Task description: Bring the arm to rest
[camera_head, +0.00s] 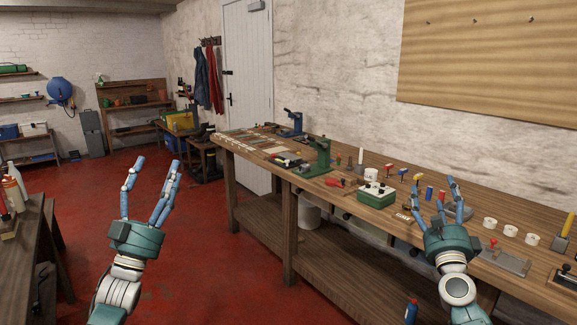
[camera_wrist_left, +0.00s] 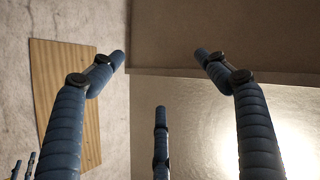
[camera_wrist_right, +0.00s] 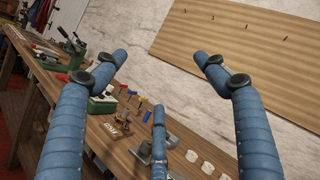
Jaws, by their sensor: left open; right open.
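My left gripper (camera_head: 150,192) is raised over the red floor at the left of the head view, its blue fingers spread and empty. In the left wrist view its open fingers (camera_wrist_left: 160,90) point toward the wall and ceiling, with nothing between them. My right gripper (camera_head: 438,203) is in front of the workbench (camera_head: 253,158) at the right, fingers up, spread and empty. In the right wrist view its open fingers (camera_wrist_right: 165,85) frame the bench and wall, and nothing is held. The fingers hide part of the bench top behind them.
Another table (camera_head: 30,235) stands at the left edge. A blue bottle (camera_head: 411,312) is below the bench. Open red floor (camera_head: 215,260) lies between.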

